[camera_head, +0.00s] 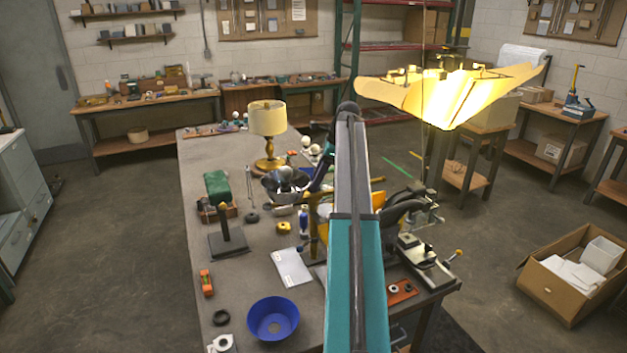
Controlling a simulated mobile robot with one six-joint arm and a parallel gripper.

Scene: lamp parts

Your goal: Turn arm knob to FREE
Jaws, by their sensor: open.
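I cannot make out the arm knob with certainty, and no FREE marking is readable. A grey and black fixture (425,262) sits at the right front corner of the workbench (240,285). A small orange-yellow knob (459,252) sticks out from its right side. A dark curved part (402,210) stands behind the fixture, partly covered by my arm. A black stand (228,238) with an upright post is on the left of the bench. My teal arm crosses the middle of the view and hides part of the bench; my gripper cannot be made out.
A blue bowl (273,319), a white sheet (292,267) and an orange level (206,282) lie at the front left. A cardboard box (570,290) is on the floor at right.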

